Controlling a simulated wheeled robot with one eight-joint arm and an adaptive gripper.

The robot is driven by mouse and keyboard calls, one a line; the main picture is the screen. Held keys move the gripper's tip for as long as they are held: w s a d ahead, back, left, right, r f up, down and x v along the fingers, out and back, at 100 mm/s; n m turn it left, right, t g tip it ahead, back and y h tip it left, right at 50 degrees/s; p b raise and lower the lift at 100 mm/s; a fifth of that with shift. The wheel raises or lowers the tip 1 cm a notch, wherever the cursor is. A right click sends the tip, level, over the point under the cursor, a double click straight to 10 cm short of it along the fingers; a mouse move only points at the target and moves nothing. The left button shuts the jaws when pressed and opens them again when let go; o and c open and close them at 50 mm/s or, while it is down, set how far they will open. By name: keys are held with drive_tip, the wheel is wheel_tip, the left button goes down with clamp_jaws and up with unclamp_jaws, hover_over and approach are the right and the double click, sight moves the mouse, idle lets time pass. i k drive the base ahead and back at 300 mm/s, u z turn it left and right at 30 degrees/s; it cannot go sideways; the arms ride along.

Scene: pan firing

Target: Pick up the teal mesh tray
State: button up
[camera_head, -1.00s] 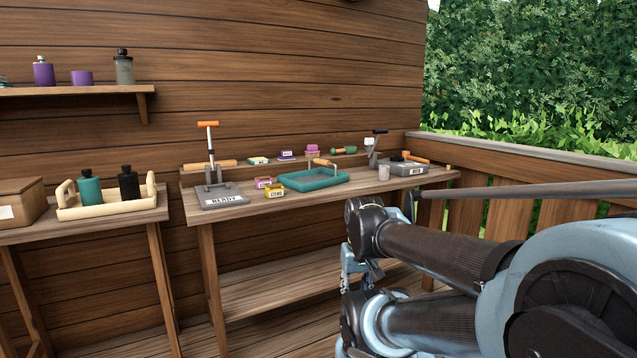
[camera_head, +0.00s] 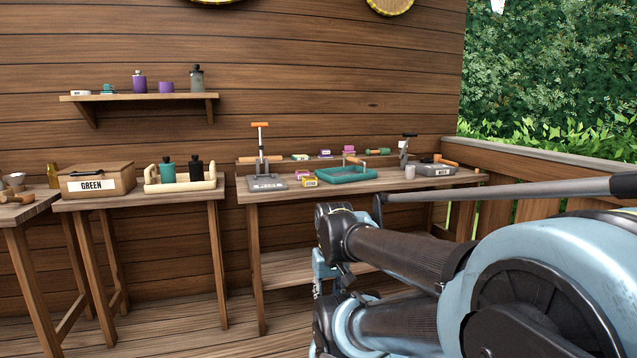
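The teal mesh tray (camera_head: 345,177) lies on the right-hand wooden workbench against the wall. It is a shallow teal rectangle with a raised handle that has a wooden grip. My arm crosses the lower right of the view, in front of the bench and apart from the tray. A small part of what looks like my gripper (camera_head: 322,275) shows at the arm's far end, below bench height. Its fingers are too hidden to read.
The GREEN wooden box (camera_head: 95,178) and a bottle carrier (camera_head: 180,186) stand on the left bench.

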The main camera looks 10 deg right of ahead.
sight(344, 174)
drive_tip(key=u, duration=0.3)
drive_tip(key=k, duration=0.65)
drive_tip(key=u, duration=0.3)
drive_tip(key=i, duration=2)
drive_tip(key=z, duration=1.1)
drive_tip(key=i, duration=0.75)
drive_tip(key=z, duration=0.55)
